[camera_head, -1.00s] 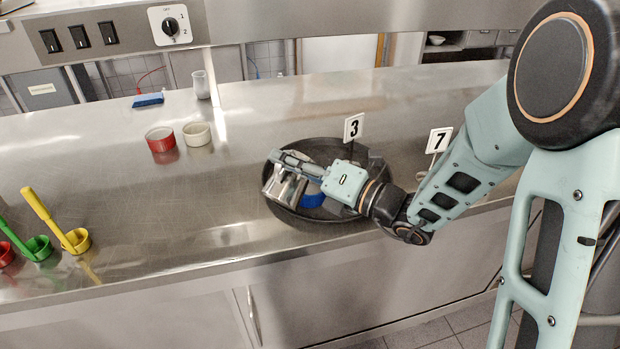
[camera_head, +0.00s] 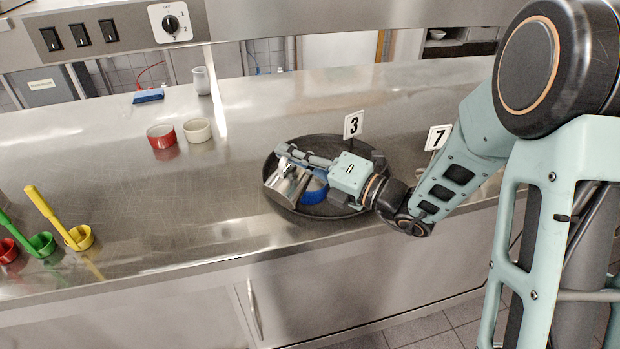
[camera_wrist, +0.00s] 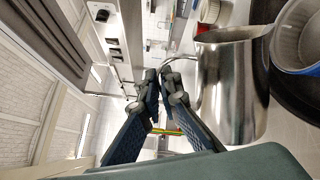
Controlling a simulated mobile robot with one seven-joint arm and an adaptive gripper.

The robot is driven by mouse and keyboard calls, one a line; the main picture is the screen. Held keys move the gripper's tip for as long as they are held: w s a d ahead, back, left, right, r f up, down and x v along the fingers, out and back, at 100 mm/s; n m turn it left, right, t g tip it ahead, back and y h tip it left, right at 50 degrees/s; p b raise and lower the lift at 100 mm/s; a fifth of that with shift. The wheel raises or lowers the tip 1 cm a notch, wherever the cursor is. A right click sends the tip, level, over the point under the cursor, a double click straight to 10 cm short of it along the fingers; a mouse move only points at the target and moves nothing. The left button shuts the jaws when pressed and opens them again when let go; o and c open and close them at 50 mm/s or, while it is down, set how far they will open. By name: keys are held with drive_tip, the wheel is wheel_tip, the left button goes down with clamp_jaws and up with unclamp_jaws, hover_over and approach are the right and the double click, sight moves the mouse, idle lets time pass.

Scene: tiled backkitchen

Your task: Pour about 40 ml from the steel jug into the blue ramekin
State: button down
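The blue ramekin (camera_wrist: 299,62) is at the upper right there, partly cut off. I cannot tell whether liquid is running between them. My gripper (camera_head: 287,152) is above the jug; in the wrist view its fingertips (camera_wrist: 166,82) are closed together at the jug's handle. The jug hides part of the ramekin in the head view.
The black tray (camera_head: 345,207) sits near the counter's front edge. Number signs 3 (camera_head: 353,124) and 7 (camera_head: 438,139) stand behind and right. A red ramekin (camera_head: 161,137) and a cream ramekin (camera_head: 198,131) stand back left. Coloured handled cups, including a yellow one (camera_head: 79,238), stand far left.

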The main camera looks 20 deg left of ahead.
drive_tip(key=shift+w, duration=0.25)
drive_tip(key=shift+w+d+r+m+p, duration=0.15)
drive_tip(key=shift+w+r+m+p, duration=0.15)
drive_tip(key=shift+m+p, duration=0.45)
idle(1.4)
drive_tip(key=shift+f+n, duration=0.2)
drive_tip(key=shift+n, duration=0.05)
drive_tip(key=shift+s+f+n+b, duration=0.3)
drive_tip(key=shift+s+f+b, duration=0.15)
drive_tip(key=shift+b, duration=0.65)
drive_tip(key=n, duration=0.1)
drive_tip(key=s+n+b, duration=0.1)
drive_tip(key=s+a+n, duration=0.1)
drive_tip(key=shift+s+r, duration=0.2)
drive_tip(key=shift+r, duration=0.15)
drive_tip(key=shift+s+n+b, duration=0.3)
drive_tip(key=shift+n+b, duration=0.3)
drive_tip(key=shift+n, duration=0.1)
drive_tip(key=shift+a+r, duration=0.1)
drive_tip(key=shift+r, duration=0.05)
